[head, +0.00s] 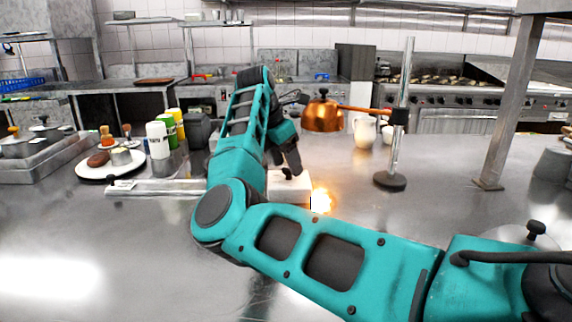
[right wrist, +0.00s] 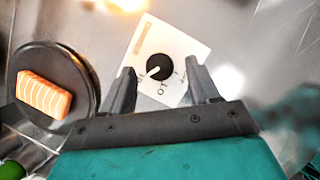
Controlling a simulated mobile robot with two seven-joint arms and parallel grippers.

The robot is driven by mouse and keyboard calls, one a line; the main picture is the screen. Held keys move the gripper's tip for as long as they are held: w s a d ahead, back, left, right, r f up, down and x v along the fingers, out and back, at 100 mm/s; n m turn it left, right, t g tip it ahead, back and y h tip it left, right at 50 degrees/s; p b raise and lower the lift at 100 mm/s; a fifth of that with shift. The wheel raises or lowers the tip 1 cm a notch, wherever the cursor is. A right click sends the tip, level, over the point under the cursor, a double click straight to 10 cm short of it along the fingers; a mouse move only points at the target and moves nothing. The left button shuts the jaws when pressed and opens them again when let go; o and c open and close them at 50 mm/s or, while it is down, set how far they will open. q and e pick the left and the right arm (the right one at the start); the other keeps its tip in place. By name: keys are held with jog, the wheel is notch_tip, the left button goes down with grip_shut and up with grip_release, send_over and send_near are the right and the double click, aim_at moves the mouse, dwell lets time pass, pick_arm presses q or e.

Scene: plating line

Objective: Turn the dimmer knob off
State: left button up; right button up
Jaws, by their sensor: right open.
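The dimmer is a white box (head: 298,188) on the steel counter, in the middle of the head view. In the right wrist view its white face (right wrist: 184,48) carries a round black knob (right wrist: 160,66). A pale pointer mark on the knob points to the lower left, and dark lettering is printed beside it. My right gripper (right wrist: 162,88) is open above the box, its fingers on either side of the knob's lower part in that view. I cannot tell whether they touch it. In the head view my right gripper (head: 285,160) hangs over the box. My left gripper is not in view.
A copper lamp (head: 322,117) hangs from a post (head: 400,130) behind the box. A bright glow (head: 320,199) lies beside the box. A dark plate (right wrist: 88,66) holds a salmon piece (right wrist: 43,95). Bottles (head: 158,140) and a white plate (head: 90,171) stand left. The front counter is clear.

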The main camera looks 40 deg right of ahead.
jog(key=shift+d+f, duration=0.15)
jog(key=shift+f, duration=0.25)
jog(key=shift+c, duration=0.2)
jog(key=c, duration=1)
